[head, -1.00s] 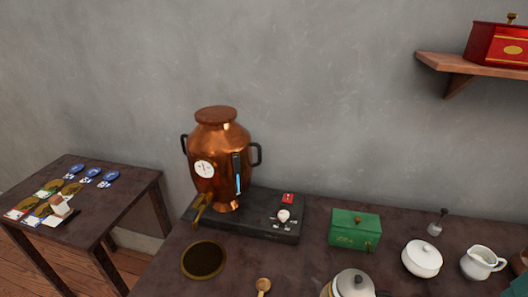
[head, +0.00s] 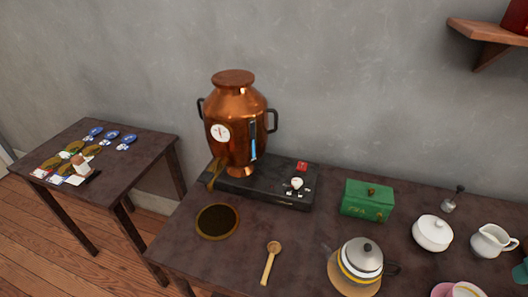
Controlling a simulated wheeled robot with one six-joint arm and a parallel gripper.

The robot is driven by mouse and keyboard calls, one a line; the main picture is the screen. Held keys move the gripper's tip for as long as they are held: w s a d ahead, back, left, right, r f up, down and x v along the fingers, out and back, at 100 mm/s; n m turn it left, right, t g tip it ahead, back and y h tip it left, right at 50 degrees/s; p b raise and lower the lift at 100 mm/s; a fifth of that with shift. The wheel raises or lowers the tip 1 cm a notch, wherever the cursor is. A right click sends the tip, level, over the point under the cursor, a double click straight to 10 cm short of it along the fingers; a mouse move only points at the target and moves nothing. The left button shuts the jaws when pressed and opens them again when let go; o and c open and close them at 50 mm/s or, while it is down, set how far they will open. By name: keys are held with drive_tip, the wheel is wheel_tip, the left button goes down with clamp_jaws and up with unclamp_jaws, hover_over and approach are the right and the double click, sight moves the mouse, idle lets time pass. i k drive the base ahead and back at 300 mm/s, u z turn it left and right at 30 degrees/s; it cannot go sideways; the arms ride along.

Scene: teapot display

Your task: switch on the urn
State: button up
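The copper urn (head: 234,125) stands upright on a black base (head: 262,184) at the back of the dark table. It has a dial gauge, a blue-lit sight glass and a brass tap at its lower left. On the base's right part are a red switch (head: 302,167) and a white knob (head: 296,183) with small marks around it. Whether the switch is on or off is too small to tell. My gripper is not in view.
A round dark mat with a brass rim (head: 217,221), a wooden spoon (head: 271,262), a teapot (head: 361,258), a green tea box (head: 368,200), a white lidded bowl (head: 432,233) and a white jug (head: 491,241) stand around. A side table (head: 140,150) is at left, a shelf (head: 490,32) upper right.

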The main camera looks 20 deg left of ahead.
sight(301, 166)
drive_tip(key=u, duration=0.7)
drive_tip(key=k, duration=0.9)
drive_tip(key=u, duration=1)
drive_tip(key=k, duration=0.5)
drive_tip(key=u, duration=0.45)
drive_tip(key=i, duration=1.6)
drive_tip(key=z, duration=1.3)
drive_tip(key=i, duration=0.75)
drive_tip(key=z, duration=0.75)
